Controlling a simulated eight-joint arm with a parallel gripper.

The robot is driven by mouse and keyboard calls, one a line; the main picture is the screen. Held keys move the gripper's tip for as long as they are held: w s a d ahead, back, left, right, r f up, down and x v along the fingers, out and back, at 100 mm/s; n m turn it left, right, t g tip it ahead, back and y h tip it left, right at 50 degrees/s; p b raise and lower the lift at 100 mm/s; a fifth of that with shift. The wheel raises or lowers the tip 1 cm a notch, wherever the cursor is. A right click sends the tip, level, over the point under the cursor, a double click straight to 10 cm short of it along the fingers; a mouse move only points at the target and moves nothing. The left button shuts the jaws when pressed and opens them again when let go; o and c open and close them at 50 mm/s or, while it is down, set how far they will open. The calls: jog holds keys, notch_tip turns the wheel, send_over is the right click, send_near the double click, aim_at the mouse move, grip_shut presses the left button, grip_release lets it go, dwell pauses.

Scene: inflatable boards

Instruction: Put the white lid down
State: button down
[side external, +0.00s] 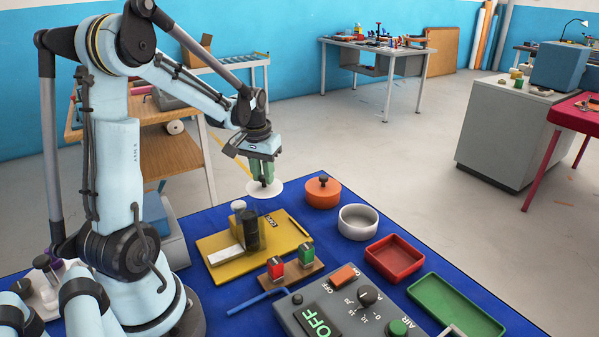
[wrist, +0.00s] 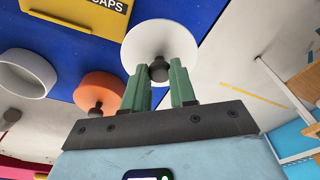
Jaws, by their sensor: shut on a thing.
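The white lid (side external: 265,190) is a flat round disc with a dark knob. My gripper (side external: 264,178) is shut on the knob and holds the lid level near the back edge of the blue table, left of the orange pot. In the wrist view the lid (wrist: 158,42) shows beyond the green fingers of my gripper (wrist: 162,78), with the knob between the fingertips. I cannot tell exactly how high the lid is above the table.
An orange lidded pot (side external: 322,193) and an open white round container (side external: 358,222) stand on the blue table (side external: 345,265). A red tray (side external: 394,258), a green tray (side external: 455,305), a yellow board (side external: 225,270) and a grey control box (side external: 345,315) stand around them.

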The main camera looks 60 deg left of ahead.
aim_at(262, 186)
jog(key=shift+a+f, duration=0.3)
jog(key=shift+f, duration=1.85)
jog(key=shift+f, duration=0.1)
jog(key=c, duration=0.9)
grip_release()
notch_tip(262, 186, up, 12)
jog(key=s+d, duration=0.1)
jog(key=d+m+t, duration=0.2)
jog(key=d, duration=0.5)
jog(key=s+d+m+t, duration=0.1)
jog(key=d+m+t, duration=0.1)
jog(key=d, duration=0.6)
jog(key=s+d+m+t, duration=0.1)
jog(key=d+m+t, duration=0.1)
jog(key=d, duration=0.6)
jog(key=shift+s+f+m+h, duration=0.2)
jog(key=shift+f+m+h, duration=0.05)
jog(key=shift+m+h, duration=0.15)
